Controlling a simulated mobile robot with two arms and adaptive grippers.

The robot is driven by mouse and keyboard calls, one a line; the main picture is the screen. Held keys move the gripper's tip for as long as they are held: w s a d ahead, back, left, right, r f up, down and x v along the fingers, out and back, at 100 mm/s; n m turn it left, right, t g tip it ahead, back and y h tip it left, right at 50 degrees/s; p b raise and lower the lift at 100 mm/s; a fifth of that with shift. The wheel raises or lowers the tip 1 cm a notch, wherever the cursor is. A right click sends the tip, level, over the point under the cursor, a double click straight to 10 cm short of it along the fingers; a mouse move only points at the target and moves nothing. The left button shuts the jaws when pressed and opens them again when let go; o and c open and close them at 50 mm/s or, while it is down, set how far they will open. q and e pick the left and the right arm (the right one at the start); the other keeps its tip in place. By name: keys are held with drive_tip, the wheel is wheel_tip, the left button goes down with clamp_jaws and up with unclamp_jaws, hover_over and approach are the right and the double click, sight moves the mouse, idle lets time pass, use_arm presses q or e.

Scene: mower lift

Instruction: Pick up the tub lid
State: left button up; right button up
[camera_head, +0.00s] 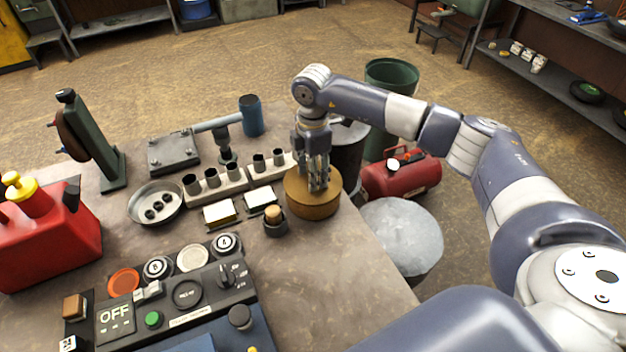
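A round brown tub with a flat top, which looks like the tub lid (299,186), stands near the right edge of the workbench. My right gripper (316,186) points straight down over the middle of this top, with its fingertips at or just above it. The fingers hide the centre of the lid, so I cannot tell whether they hold a knob there or how far apart they are. My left gripper is out of view.
The workbench (335,285) holds a control panel (180,295), a red fuel can (45,245), a metal dish (155,203), socket blocks (215,183) and a blue cylinder (251,115). Beyond its right edge are a grey round-topped drum (402,230), a red tank (405,178) and a green bin (391,74).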

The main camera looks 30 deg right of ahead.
clamp_jaws()
drive_tip(key=shift+r, duration=0.2)
